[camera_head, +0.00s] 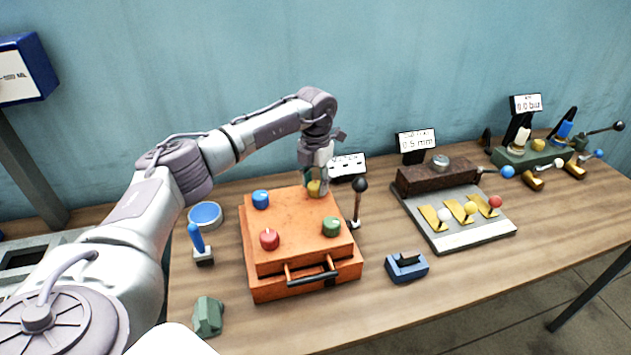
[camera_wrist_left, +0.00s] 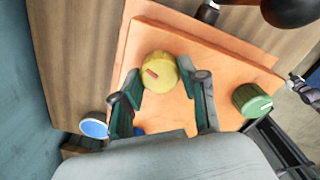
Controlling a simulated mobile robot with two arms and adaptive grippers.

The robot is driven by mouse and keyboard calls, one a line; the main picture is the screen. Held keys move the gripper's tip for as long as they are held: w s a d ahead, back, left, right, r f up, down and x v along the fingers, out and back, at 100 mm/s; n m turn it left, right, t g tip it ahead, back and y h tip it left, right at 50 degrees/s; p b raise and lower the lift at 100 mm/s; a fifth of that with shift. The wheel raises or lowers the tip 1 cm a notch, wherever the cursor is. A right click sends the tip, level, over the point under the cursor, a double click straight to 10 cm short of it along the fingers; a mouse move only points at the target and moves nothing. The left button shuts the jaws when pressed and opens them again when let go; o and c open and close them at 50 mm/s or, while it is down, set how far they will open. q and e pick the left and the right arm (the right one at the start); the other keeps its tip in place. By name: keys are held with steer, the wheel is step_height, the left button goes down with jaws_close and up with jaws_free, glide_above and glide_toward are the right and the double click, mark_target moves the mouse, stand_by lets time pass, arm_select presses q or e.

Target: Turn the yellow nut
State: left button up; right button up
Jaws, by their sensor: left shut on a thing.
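The yellow nut (camera_head: 314,188) is a round knob at the back right corner of the orange box's (camera_head: 290,215) top. My left gripper (camera_head: 316,180) reaches down over it from above and is shut on it. In the left wrist view the yellow nut (camera_wrist_left: 159,71) shows a reddish mark on its top, and the fingers of my left gripper (camera_wrist_left: 161,88) stand on either side of it. The box also carries a blue knob (camera_head: 261,199), a red knob (camera_head: 269,239) and a green knob (camera_head: 331,226). My right gripper does not show.
A black-knobbed lever (camera_head: 359,197) stands close to the box's right side. A dark handle (camera_head: 312,279) sticks out at its front. A blue-handled switch (camera_head: 198,243) and a round blue-topped tin (camera_head: 205,215) are to the left. A grey plate with levers (camera_head: 462,239) lies to the right.

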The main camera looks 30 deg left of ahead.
mark_target(315, 184)
arm_select(q)
steer(key=shift+n, duration=2)
steer(key=o, duration=1.1)
steer(key=shift+o, duration=0.2)
steer(key=shift+r, duration=0.15)
step_height(315, 184, up, 12)
steer(key=shift+f, duration=0.2)
